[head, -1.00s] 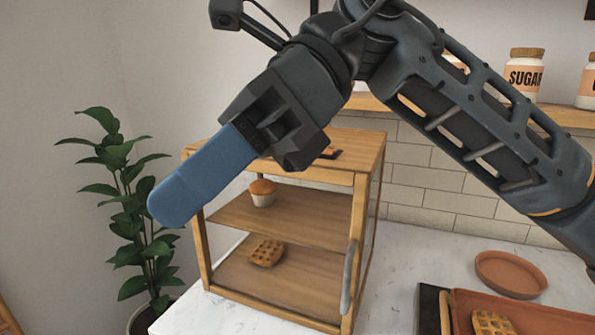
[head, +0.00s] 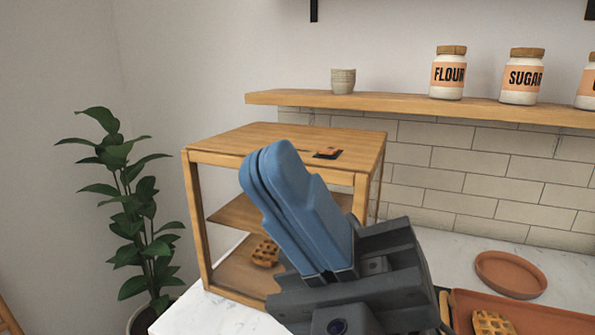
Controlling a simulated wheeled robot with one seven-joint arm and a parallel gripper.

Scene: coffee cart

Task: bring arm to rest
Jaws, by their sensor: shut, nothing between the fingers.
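My gripper (head: 262,160) has blue fingers pressed together with nothing between them. In the head view it points up and to the left, in front of the wooden display case, and it looks apart from it. The rest of my arm is mostly below the bottom edge of the picture. My gripper hides the case's right front, including its handle and part of the shelves.
The wooden display case (head: 191,215) holds a waffle (head: 265,253) on its lower level. A terracotta tray (head: 545,309) with a waffle (head: 490,323) and a round plate (head: 510,275) are at right. A shelf (head: 400,104) with jars is behind. A plant (head: 125,200) stands left.

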